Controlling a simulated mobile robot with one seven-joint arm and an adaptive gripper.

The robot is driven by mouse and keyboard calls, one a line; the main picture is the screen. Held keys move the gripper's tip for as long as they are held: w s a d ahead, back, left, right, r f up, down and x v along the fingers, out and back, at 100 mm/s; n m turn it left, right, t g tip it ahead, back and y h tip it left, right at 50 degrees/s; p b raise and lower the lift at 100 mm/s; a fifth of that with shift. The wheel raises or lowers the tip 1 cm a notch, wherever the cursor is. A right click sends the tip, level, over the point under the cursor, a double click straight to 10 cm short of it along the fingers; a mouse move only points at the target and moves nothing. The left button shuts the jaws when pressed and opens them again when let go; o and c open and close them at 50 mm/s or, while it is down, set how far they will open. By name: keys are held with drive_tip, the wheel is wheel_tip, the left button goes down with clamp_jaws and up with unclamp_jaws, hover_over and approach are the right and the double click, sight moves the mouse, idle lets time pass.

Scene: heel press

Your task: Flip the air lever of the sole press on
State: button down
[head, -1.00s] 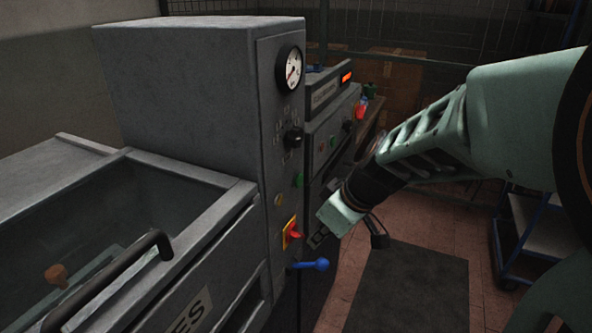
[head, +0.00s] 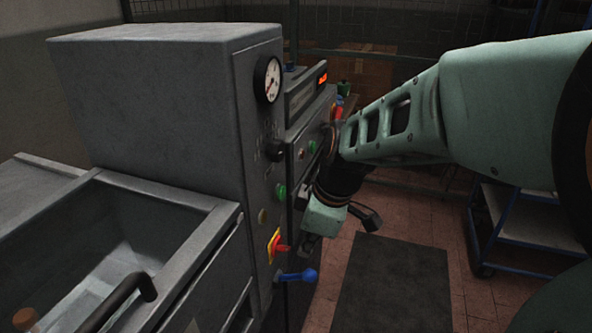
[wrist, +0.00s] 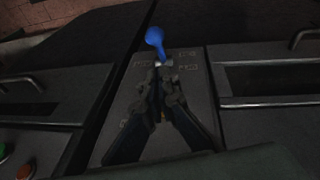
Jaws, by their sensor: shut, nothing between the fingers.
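The air lever (head: 298,275) is a blue-knobbed handle low on the front panel of the nearest grey machine (head: 160,75). It points out to the right, below a red and yellow switch. In the wrist view a blue-knobbed lever (wrist: 155,38), which looks like the same one, stands just beyond my fingertips. My gripper (wrist: 166,76) is shut and empty, its tips close to the lever's pivot; I cannot tell if they touch. In the head view my gripper (head: 308,245) is just above and beside the lever, its fingers mostly hidden. The panel markings are too small to read.
The red and yellow switch (head: 275,246) and a green button (head: 281,192) sit above the lever. A dark mat (head: 390,285) lies on open floor; a blue-framed cart (head: 515,225) stands right.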

sight(294, 275)
drive_tip(key=b+x, duration=0.1)
drive_tip(key=x, duration=0.8)
drive_tip(key=shift+w+f, duration=0.1)
drive_tip(key=shift+f, duration=0.2)
drive_tip(key=shift+f+b, duration=0.2)
drive_tip(key=shift+b, duration=0.45)
drive_tip(key=shift+b, duration=0.3)
